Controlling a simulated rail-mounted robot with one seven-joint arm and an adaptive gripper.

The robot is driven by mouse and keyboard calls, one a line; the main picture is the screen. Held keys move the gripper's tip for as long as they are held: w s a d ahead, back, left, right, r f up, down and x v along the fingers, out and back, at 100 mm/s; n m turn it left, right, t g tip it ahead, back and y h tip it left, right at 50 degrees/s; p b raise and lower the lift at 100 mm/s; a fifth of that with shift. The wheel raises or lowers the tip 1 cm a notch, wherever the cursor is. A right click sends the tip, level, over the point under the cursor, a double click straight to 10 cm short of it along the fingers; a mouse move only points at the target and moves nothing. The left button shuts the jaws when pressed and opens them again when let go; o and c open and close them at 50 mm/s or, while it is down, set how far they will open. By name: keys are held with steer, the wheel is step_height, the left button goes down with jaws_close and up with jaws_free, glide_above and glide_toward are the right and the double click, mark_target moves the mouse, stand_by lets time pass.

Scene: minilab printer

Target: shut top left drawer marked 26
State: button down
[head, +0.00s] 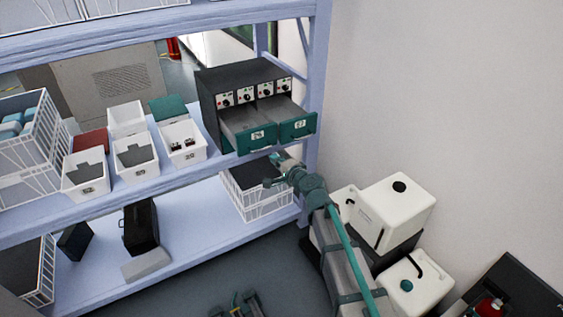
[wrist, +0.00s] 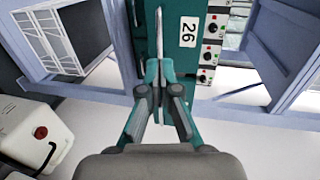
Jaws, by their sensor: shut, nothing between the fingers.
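The drawer marked 26 (head: 245,139) is the left of two teal-fronted drawers in a dark cabinet (head: 240,76). It is pulled well out, and its inside shows. In the wrist view its teal front carries the white 26 label (wrist: 188,32) and a pale bar handle (wrist: 160,40). My gripper (head: 271,170) is in front of and below the drawers in the head view. In the wrist view my gripper (wrist: 158,68) has its fingertips together, empty, lined up with the handle's end. I cannot tell whether they touch it.
The right drawer (head: 297,126) also stands open. White bins (head: 183,145) stand left of the cabinet on the same shelf (head: 150,183). A wire basket (head: 255,200) is on the shelf below. White containers (head: 395,210) stand at the right by the wall.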

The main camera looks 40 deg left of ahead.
mark_target(262, 149)
steer(key=p+x, duration=0.2)
steer(key=x, duration=0.5)
steer(key=shift+w+a, duration=0.2)
steer(key=shift+a, duration=0.15)
steer(key=shift+f, duration=0.1)
